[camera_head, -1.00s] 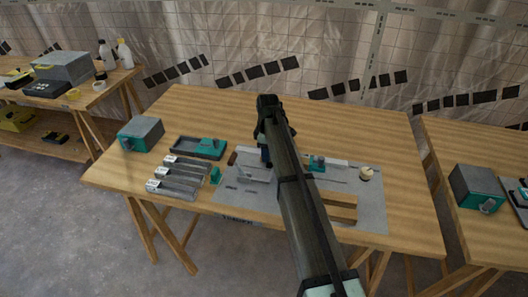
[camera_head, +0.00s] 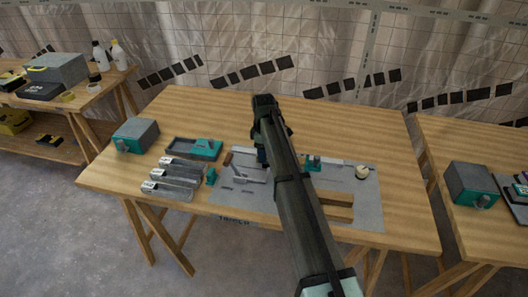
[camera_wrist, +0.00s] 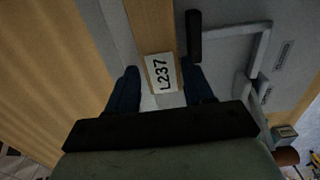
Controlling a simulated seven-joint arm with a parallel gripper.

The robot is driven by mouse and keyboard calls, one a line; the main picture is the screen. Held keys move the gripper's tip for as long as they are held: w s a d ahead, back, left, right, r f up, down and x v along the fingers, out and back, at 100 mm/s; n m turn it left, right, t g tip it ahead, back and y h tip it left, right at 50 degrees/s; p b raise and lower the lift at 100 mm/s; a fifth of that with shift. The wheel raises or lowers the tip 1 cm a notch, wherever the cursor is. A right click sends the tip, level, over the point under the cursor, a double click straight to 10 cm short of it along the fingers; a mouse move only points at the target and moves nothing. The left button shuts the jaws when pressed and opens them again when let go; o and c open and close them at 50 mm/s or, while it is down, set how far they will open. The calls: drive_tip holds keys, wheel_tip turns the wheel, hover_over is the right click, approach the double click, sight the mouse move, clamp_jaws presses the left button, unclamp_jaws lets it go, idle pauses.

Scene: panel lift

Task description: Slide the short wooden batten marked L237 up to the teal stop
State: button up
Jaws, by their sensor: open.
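The wooden batten (camera_wrist: 152,28) shows in the wrist view with a white label reading L237. It runs away from my gripper (camera_wrist: 163,88), whose two dark blue fingers stand apart, one on each side of the label. I cannot tell whether either finger touches it. In the head view my gripper (camera_head: 262,156) is over the grey mat, partly behind my arm, and the labelled batten is hidden. A teal block (camera_head: 313,162) stands on a pale rail to the right of my arm; I cannot tell if it is the stop.
The grey mat (camera_head: 368,208) bears wooden pieces (camera_head: 338,212), a pale bracket (camera_head: 250,174) and a round cream knob (camera_head: 362,172). Left of it are several grey bars (camera_head: 172,178), a dark tray (camera_head: 185,149) and a grey-teal box (camera_head: 135,135). The table's back is clear.

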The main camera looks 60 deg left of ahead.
drive_tip(key=shift+s+d, duration=0.15)
drive_tip(key=shift+s, duration=0.15)
wheel_tip(320, 180, up, 14)
drive_tip(key=shift+w, duration=0.3)
drive_tip(key=shift+w+f, duration=0.1)
drive_tip(key=shift+f, duration=0.05)
idle(0.4)
